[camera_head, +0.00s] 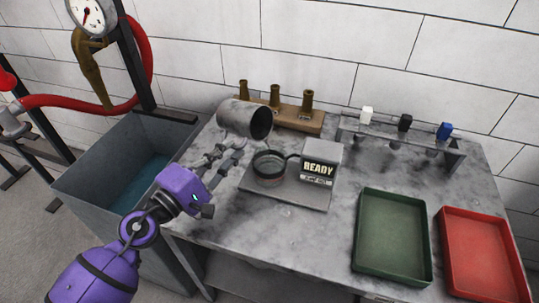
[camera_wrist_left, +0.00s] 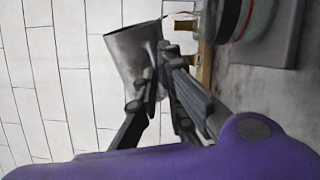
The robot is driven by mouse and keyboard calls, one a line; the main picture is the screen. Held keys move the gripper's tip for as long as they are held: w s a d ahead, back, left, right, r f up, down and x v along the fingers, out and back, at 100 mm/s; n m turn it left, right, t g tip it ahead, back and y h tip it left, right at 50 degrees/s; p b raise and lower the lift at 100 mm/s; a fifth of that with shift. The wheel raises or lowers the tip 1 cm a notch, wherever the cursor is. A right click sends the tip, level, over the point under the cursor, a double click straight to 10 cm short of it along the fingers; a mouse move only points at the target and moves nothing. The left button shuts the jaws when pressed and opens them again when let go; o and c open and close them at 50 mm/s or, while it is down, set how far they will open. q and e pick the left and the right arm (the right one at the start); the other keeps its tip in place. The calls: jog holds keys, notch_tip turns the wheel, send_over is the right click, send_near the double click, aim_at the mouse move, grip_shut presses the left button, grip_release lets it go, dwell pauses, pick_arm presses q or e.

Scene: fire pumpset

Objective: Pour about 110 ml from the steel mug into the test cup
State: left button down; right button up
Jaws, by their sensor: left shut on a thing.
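The steel mug (camera_head: 238,116) is tipped nearly onto its side, its dark mouth facing right, above and a little left of the test cup (camera_head: 268,169). My left gripper (camera_head: 228,149) is shut on the mug from the near side and holds it off the table. The left wrist view shows the mug (camera_wrist_left: 136,54) between the fingers (camera_wrist_left: 160,82). A thin pale line runs from the mug's lip toward the cup, like a fine stream. The cup stands on a scale (camera_head: 290,192) whose display reads READY; its fill level is unclear. My right gripper is out of view.
A wooden block with brass nozzles (camera_head: 283,113) stands behind the mug. A rack with white, black and blue pieces (camera_head: 400,140) is at the back right. Green (camera_head: 393,240) and red (camera_head: 482,262) trays lie at right. A grey water tank (camera_head: 100,190) stands left of the table.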

pick_arm(q)
notch_tip(320, 180, down, 2)
jog(key=n, duration=0.5)
jog(key=shift+s+d+n+y, duration=0.1)
jog(key=shift+n+y, duration=0.2)
jog(key=shift+n, duration=0.1)
dwell(0.8)
dwell(0.8)
